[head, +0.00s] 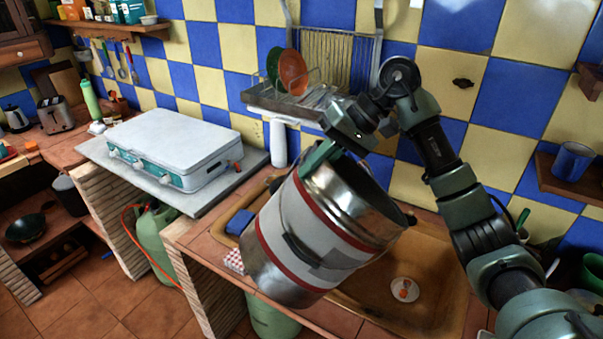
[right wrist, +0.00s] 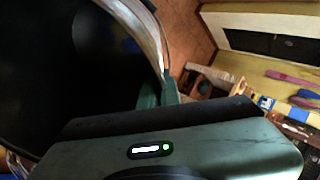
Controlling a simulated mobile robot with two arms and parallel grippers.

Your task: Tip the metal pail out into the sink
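The metal pail (head: 305,235) is silver with a wide white band and red stripes. It hangs tilted above the sink in the head view, its mouth toward the upper right and its base toward the lower left. My right gripper (head: 322,156) is shut on the pail's upper rim. In the right wrist view the pail's dark inside (right wrist: 70,60) fills the left; I cannot make out any contents. The yellow-brown sink (head: 365,302) lies below, partly hidden by the pail. A white round piece with something orange-red on it (head: 404,290) lies in the basin. My left gripper is not in view.
A closed pale camping stove (head: 175,147) sits on a slab to the left. A dish rack (head: 300,95) with plates is on the wall behind the pail. A blue sponge (head: 239,222) lies by the sink's left edge. A blue mug (head: 572,161) stands on a right shelf.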

